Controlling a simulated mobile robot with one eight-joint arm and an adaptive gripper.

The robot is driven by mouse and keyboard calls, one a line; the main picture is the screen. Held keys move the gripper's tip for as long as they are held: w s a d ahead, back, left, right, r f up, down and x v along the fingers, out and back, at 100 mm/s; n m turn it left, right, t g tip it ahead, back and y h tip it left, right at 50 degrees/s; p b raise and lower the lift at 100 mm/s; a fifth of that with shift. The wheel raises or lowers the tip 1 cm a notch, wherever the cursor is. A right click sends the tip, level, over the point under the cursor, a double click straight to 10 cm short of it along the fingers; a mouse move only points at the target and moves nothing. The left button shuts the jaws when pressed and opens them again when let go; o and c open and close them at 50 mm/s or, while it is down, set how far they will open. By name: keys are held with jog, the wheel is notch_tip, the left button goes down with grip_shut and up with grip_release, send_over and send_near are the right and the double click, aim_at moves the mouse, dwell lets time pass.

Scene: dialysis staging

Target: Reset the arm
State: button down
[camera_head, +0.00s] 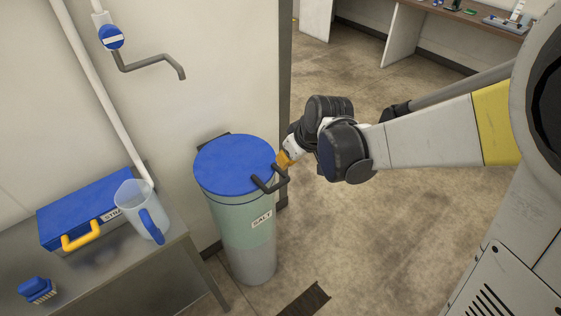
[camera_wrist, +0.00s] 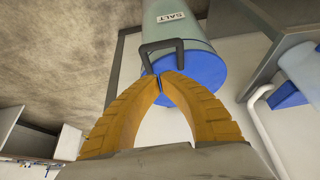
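My gripper (camera_head: 286,160) is beside the lid handle of the salt bin in the head view. In the wrist view my gripper's orange fingers (camera_wrist: 160,78) curve together and their tips meet, with nothing clearly seen between them. The dark loop handle (camera_head: 270,183) is right at the fingertips; it also shows in the wrist view (camera_wrist: 162,42). I cannot tell whether they touch. The arm reaches out from the right. The blue lid (camera_head: 235,163) sits on the pale green, upright salt bin (camera_head: 245,235).
A metal bench (camera_head: 130,275) at left holds a blue case (camera_head: 85,207) with a yellow handle, a clear jug (camera_head: 132,197) and a blue brush (camera_head: 37,288). A grey tap (camera_head: 150,63) juts from the wall. The floor (camera_head: 400,240) right of the bin is clear.

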jog(key=shift+p+v, duration=0.35)
jog(key=shift+v, duration=1.15)
jog(key=s+d+r+m+t+h, duration=0.1)
jog(key=s+d+r+m, duration=0.2)
jog(key=s+d, duration=0.3)
jog(key=s+d+r+m+t+h, duration=0.1)
jog(key=s+d+r, duration=0.4)
jog(key=s, duration=0.6)
jog(key=m+h, duration=0.1)
jog(key=m, duration=0.1)
jog(key=shift+d+r+m+t, duration=0.3)
jog(key=shift+d+m, duration=0.1)
